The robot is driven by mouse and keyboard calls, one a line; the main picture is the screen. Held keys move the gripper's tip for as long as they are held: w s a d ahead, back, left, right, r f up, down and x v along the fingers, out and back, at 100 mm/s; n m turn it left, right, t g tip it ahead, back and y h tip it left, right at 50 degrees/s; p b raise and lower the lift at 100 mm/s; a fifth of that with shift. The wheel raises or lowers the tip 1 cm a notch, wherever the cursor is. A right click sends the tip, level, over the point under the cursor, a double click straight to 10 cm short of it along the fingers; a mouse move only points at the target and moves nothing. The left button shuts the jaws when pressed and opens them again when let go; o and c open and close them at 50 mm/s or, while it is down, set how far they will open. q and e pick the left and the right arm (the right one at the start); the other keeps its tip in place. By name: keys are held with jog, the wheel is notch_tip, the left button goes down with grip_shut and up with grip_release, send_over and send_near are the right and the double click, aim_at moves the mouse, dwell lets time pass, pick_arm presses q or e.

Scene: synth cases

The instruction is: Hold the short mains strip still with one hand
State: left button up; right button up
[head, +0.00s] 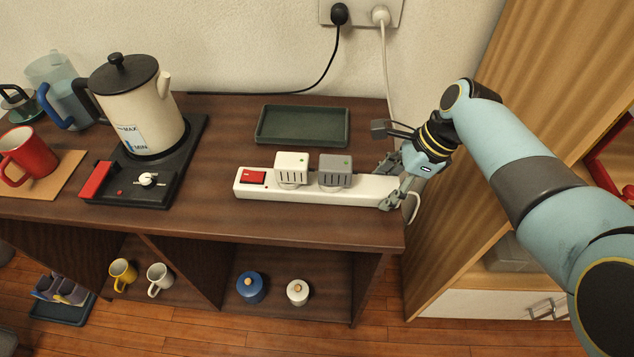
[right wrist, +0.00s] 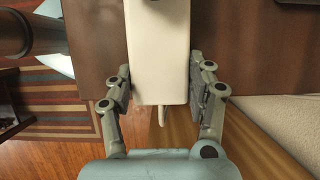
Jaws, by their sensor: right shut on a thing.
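The short mains strip (head: 360,188) is white and lies on the dark wooden counter, with a red switch (head: 252,177) at its left end. A white plug (head: 291,168) and a grey plug (head: 335,171) sit in it. My right gripper (head: 390,180) is shut on the strip's right end. In the right wrist view the strip (right wrist: 158,60) lies between the two fingers (right wrist: 158,88), one on each side, with a cord coming out of its end. My left gripper is not in view.
A dark green tray (head: 302,125) lies behind the strip. A cream kettle (head: 138,105) stands on a black base at the left, near a red mug (head: 27,155). A wall socket (head: 360,12) holds two plugs. A wooden cabinet (head: 500,130) stands close at the right.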

jog(key=o, duration=1.3)
jog(key=v, duration=1.2)
jog(key=shift+o, duration=0.3)
